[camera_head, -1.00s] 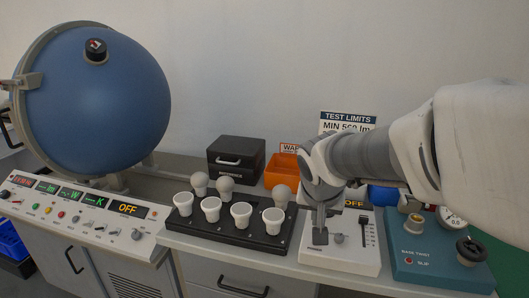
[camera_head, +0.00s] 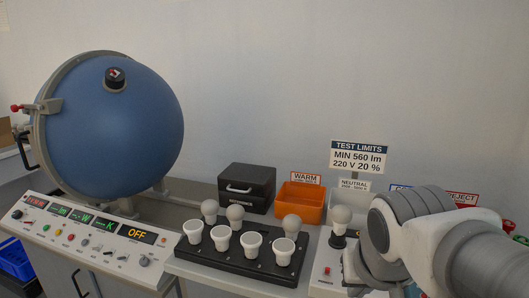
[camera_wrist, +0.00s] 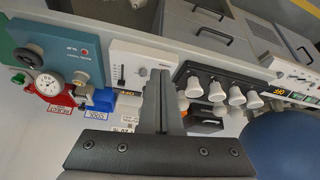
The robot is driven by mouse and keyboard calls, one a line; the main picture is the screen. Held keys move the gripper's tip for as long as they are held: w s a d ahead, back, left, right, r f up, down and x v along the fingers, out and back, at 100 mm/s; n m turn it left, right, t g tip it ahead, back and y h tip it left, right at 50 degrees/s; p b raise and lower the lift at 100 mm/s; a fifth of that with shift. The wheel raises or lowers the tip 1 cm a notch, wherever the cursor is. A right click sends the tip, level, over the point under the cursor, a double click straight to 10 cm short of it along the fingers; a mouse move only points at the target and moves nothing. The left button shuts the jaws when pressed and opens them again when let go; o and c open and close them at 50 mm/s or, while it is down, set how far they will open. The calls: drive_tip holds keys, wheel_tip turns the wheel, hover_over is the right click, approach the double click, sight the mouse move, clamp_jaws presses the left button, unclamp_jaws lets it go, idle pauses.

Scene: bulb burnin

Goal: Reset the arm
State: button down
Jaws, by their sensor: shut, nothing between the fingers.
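My arm (camera_head: 430,240) reaches in from the lower right of the head view, bent low over the right part of the bench. Its end hides part of the white tester there, and the fingertips do not show clearly. In the wrist view my gripper (camera_wrist: 161,80) is shut and empty, its two fingers together. It points over the bench near the white tester (camera_wrist: 135,72), apart from the bulb rack (camera_wrist: 225,90). In the head view a white bulb (camera_head: 340,217) stands upright on a dark socket of the tester, just left of my arm.
The black bulb rack (camera_head: 215,260) holds several bulbs and white cups. A blue sphere (camera_head: 120,130) and control panel (camera_head: 85,235) stand left. A black box (camera_head: 247,187) and orange bin (camera_head: 300,203) are behind. A teal base-twist unit (camera_wrist: 60,60) shows in the wrist view.

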drive_tip(key=s+n, duration=0.1)
drive_tip(key=s, duration=0.5)
wheel_tip(320, 180, up, 15)
drive_tip(key=p, duration=1.5)
drive_tip(key=shift+w+a+y, duration=0.3)
drive_tip(key=shift+a+y, duration=0.05)
drive_tip(key=shift+y, duration=0.05)
drive_tip(key=shift+f, duration=0.15)
